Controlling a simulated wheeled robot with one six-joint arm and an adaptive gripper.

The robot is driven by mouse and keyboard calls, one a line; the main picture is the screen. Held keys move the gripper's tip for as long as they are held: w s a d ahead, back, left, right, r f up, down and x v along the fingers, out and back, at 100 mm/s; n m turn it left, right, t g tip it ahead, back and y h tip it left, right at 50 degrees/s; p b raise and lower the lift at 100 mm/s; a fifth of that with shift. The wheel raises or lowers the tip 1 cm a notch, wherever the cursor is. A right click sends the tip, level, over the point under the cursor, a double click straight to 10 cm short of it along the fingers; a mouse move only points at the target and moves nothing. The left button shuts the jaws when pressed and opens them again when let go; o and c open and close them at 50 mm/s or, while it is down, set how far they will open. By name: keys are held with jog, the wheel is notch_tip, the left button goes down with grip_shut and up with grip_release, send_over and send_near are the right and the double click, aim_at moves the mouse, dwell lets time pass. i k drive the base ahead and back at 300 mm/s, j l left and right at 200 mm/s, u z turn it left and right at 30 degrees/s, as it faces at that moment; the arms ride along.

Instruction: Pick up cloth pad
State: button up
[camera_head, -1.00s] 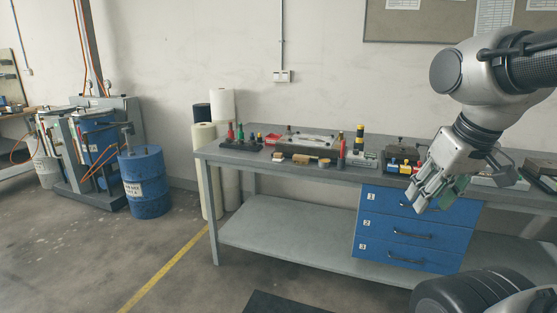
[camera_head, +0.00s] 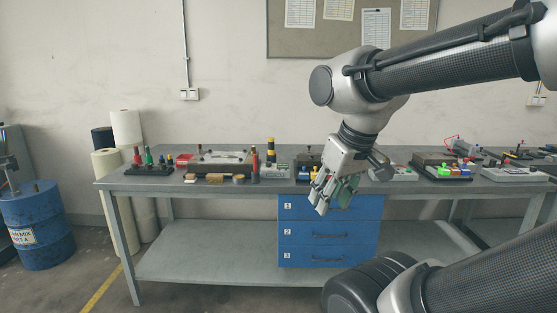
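My gripper (camera_head: 333,198) hangs from my arm, pointing down in front of the workbench (camera_head: 240,194) and its blue drawers. Its fingers look spread apart, with a greenish part on the right side, and I see nothing clearly held. I cannot make out a cloth pad for certain. A small tan piece (camera_head: 214,178) and a flat brown piece (camera_head: 190,179) lie near the bench's front edge, left of my gripper. My gripper and arm hide part of the bench top.
A grey fixture (camera_head: 222,158), a rack of coloured bottles (camera_head: 148,165) and a tray with bright blocks (camera_head: 442,171) stand on the bench. The drawer unit (camera_head: 315,234) hangs below. A blue barrel (camera_head: 38,228) and white rolls (camera_head: 126,128) stand at left. The bench's lower shelf looks empty.

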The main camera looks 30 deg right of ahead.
aim_at(190, 179)
jog(key=i+l, duration=0.1)
jog(key=i, duration=0.45)
jog(key=i+l+u, duration=0.1)
jog(key=i, duration=0.45)
jog(key=i+l, duration=0.15)
jog(key=i, duration=0.35)
jog(key=i+l+u, duration=0.1)
jog(key=i, duration=0.45)
